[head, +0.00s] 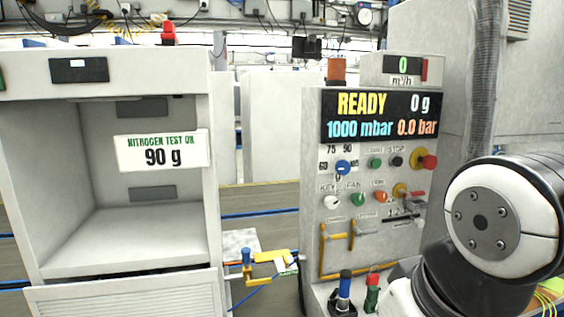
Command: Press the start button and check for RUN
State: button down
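The control panel (312,200) stands right of centre in the head view. Its display (412,112) reads READY, 0 g, 1000 mbar and 0.0 bar. A green button (375,163) sits below the display, under a small label that seems to read START. A black button (397,161) is to its right, under a label like STOP. A second green button (356,199) is lower, near a label like FAN. A blue selector knob (343,167) is left of the upper green button. My gripper is out of view; only my arm's links show at the lower right.
A red emergency knob (429,162) and an orange button (380,197) are also on the panel. Yellow pipework (323,252) runs below them. An open cabinet (213,160) with a sign (163,151) reading 90 g stands left. My arm covers the panel's lower right.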

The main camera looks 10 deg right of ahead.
aim_at(375, 163)
jog(key=i+l, duration=0.85)
jog(key=l, duration=0.2)
